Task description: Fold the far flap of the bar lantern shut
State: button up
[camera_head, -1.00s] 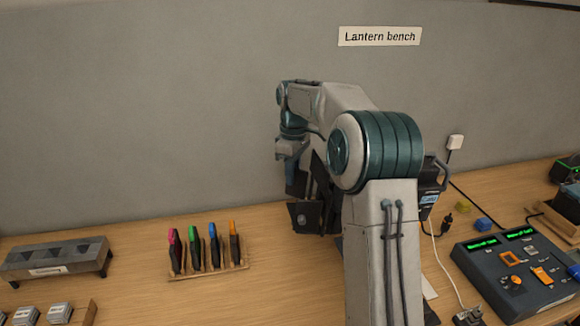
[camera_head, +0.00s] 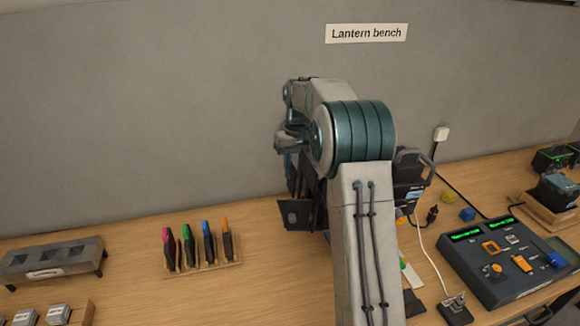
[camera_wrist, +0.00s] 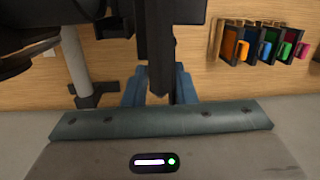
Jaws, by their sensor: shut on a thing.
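The bar lantern (camera_head: 408,182) is a black unit on the bench, mostly hidden behind my arm in the head view. A dark flap (camera_head: 295,213) sticks out at its left side. In the wrist view, my gripper (camera_wrist: 160,88) has its blue fingers closed on the edge of a narrow black flap (camera_wrist: 155,50). I cannot tell for certain which flap this is. The dark lantern body (camera_wrist: 60,20) fills the upper left of the wrist view. In the head view the fingertips are hidden by my arm.
A rack of coloured gel holders (camera_head: 205,262) stands left of the lantern. A grey slotted stand (camera_head: 52,262) is farther left. A fader console (camera_head: 510,265) and a cable (camera_head: 425,240) lie to the right. Bare bench lies around the rack.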

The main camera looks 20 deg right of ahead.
jog(key=shift+d+m, duration=0.35)
jog(key=shift+m, duration=0.15)
jog(key=o, duration=0.6)
jog(key=shift+s, duration=0.1)
jog(key=shift+c, duration=0.2)
jog(key=o, duration=0.3)
jog(key=shift+d, duration=0.25)
jog(key=shift+a, duration=0.35)
notch_tip(320, 180, up, 14)
jog(key=w+d, duration=0.1)
jog(key=shift+w+d+f, duration=0.15)
